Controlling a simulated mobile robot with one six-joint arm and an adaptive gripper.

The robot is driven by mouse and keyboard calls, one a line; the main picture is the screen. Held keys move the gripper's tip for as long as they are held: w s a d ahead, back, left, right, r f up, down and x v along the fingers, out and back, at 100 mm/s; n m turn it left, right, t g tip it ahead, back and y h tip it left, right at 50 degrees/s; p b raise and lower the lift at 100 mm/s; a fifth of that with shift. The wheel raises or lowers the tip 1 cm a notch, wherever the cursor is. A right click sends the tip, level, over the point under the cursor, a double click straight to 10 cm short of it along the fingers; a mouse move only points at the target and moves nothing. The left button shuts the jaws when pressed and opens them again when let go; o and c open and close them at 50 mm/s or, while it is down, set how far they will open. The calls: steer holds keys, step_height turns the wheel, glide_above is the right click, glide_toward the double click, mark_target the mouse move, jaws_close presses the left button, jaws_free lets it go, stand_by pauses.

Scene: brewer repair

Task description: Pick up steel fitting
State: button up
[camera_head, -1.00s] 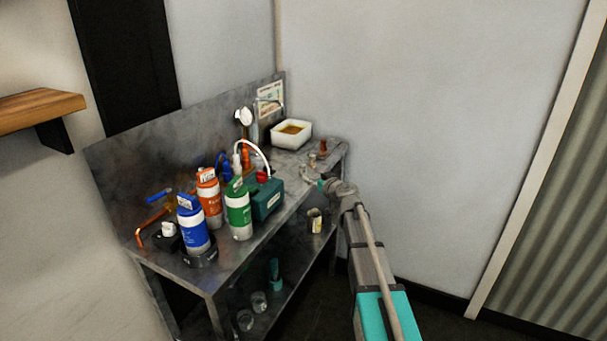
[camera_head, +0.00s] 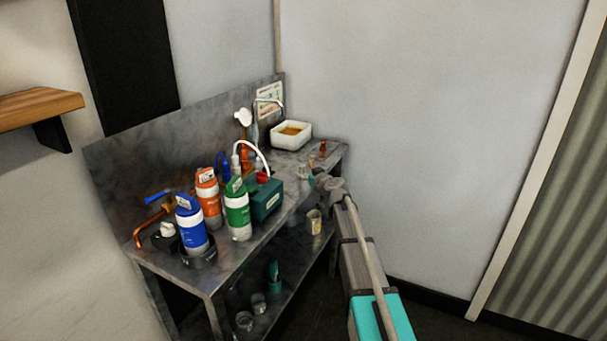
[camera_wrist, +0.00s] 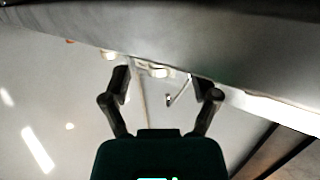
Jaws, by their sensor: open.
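Small pale metallic pieces (camera_head: 302,171) sit near the front edge at the right end of the metal bench, close to my gripper. I cannot tell for certain which one is the steel fitting. My gripper (camera_wrist: 165,85) is open, its two fingers spread with nothing held between them. In the head view my gripper (camera_head: 318,180) is at the bench's front edge, its fingertips partly hidden.
The metal bench (camera_head: 225,270) holds blue (camera_head: 192,228), orange (camera_head: 208,200) and green (camera_head: 238,212) bottles, a green box (camera_head: 266,200) and a white tub (camera_head: 291,136). A copper-coloured piece (camera_head: 323,149) stands near the right end. A cup (camera_head: 314,222) and other items are on the lower shelf.

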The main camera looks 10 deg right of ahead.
mark_target(304, 172)
steer(key=shift+x, duration=1.8)
jaws_close()
